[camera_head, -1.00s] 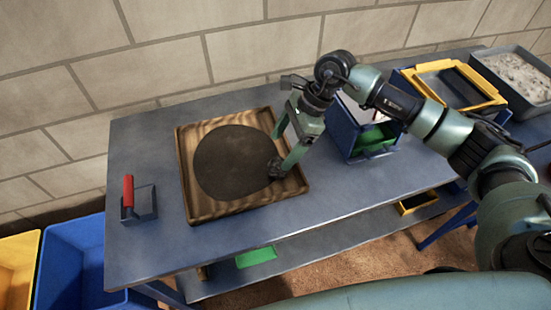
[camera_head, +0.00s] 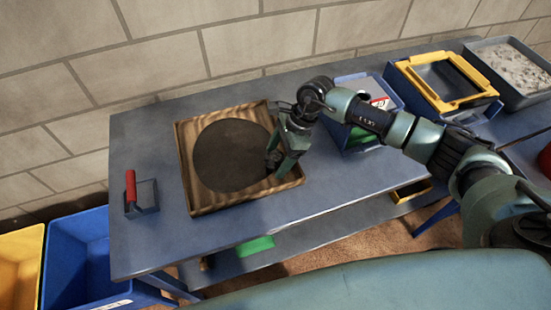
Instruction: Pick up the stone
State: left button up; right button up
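A small dark stone (camera_head: 272,159) lies at the right side of a wooden tray (camera_head: 194,190), by the edge of a dark round patch (camera_head: 228,158). My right gripper (camera_head: 274,163) reaches down over the right side of the tray. Its two fingers are spread apart, with the stone between or right beside their tips. The fingers partly cover the stone, and I cannot tell if they touch it. My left gripper is not in view.
The tray stands on a grey table (camera_head: 160,245). A blue bin (camera_head: 369,90) and a yellow-framed box (camera_head: 445,82) stand to the right. A brick wall runs behind.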

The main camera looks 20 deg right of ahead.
jog(key=shift+w, duration=0.1)
grip_shut()
jog(key=shift+r, duration=0.1)
